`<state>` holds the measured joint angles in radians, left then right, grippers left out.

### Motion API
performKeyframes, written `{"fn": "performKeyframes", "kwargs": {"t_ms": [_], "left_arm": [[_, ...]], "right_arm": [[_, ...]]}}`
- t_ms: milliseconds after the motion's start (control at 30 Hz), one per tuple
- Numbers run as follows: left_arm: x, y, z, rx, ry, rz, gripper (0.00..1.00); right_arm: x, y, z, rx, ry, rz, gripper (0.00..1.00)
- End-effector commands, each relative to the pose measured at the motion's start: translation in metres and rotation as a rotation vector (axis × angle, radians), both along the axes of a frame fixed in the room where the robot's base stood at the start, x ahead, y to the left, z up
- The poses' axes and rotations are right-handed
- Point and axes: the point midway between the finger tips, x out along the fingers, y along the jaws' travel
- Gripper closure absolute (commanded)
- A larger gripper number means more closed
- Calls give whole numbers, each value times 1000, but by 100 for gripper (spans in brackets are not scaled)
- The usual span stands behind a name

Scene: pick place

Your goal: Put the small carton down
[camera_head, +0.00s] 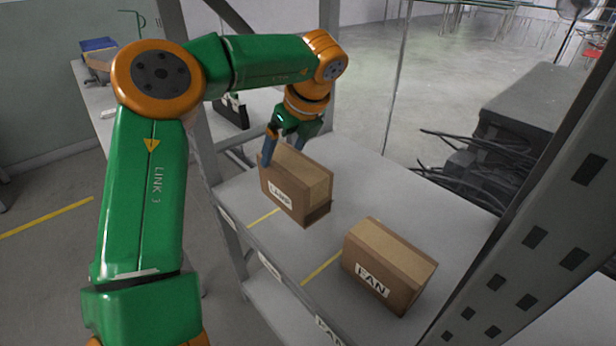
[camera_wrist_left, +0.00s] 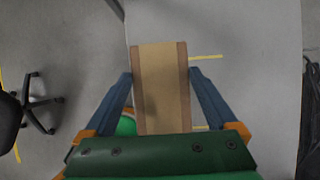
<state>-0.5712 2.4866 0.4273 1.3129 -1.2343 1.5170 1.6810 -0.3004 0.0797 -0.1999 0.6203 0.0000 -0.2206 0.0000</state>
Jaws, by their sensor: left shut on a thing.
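The small carton (camera_head: 281,197) is brown with a white label that seems to read "LAMP" and a paler tape band on top. My left gripper (camera_head: 283,154) is shut on it from above, one blue finger on its near left side and the other partly hidden behind it. In the left wrist view the carton (camera_wrist_left: 160,85) sits between the two blue fingers of the gripper (camera_wrist_left: 160,76). The carton is roughly upright over the grey shelf (camera_head: 345,190). I cannot tell whether its underside touches the shelf. My right gripper is not in view.
A second brown carton labelled "FAN" (camera_head: 384,272) stands on the shelf to the right, apart from the held one. Yellow lines (camera_head: 321,268) mark the shelf. Metal rack posts (camera_head: 545,215) rise at the sides. Dark equipment with cables (camera_head: 520,120) is behind at the right.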

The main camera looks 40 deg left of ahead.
Motion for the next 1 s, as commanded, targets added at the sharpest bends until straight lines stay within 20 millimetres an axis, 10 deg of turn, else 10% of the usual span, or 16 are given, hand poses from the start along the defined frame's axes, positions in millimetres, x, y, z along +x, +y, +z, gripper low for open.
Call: {"fn": "performKeyframes", "kwargs": {"t_ms": [533, 833, 867, 1000], "left_arm": [[34, -24, -80, -2, 5, 0, 100], [35, -24, -85, -1, -1, 0, 100], [34, -24, -85, -1, 0, 0, 0], [34, -24, -84, -1, 1, 0, 0]], "right_arm": [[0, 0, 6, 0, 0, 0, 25], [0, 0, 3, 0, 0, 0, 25], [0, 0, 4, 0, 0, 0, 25], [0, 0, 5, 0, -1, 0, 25]]}}
